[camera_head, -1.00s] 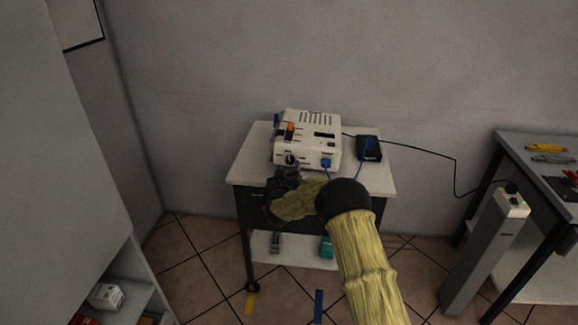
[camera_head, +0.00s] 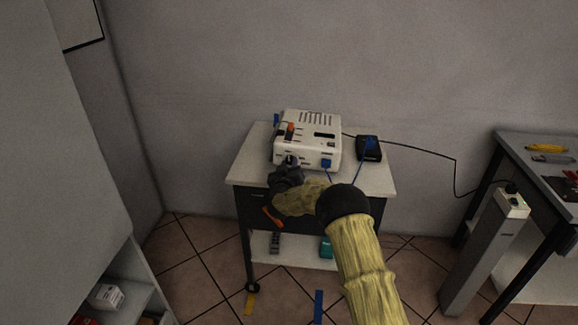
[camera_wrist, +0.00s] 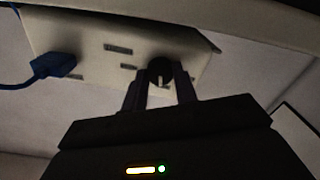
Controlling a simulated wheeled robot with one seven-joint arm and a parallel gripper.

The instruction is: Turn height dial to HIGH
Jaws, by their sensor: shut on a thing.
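A white box-shaped device (camera_head: 312,136) stands on a small table with a white top. It has a black round dial with a pale pointer line on its front face, seen in the wrist view (camera_wrist: 160,72). My gripper (camera_head: 289,164) is at the left part of that front face. In the wrist view my gripper (camera_wrist: 160,92) has its two fingers on either side of the dial, shut on it. The head view mostly hides the dial behind my gripper. The labels around the dial are too dark and small to read.
A blue plug (camera_wrist: 54,65) sits in the device's front beside the dial. A black box (camera_head: 369,149) with a blue cable stands to the device's right. A black cable runs to a grey post (camera_head: 487,250). A grey cabinet stands at the left.

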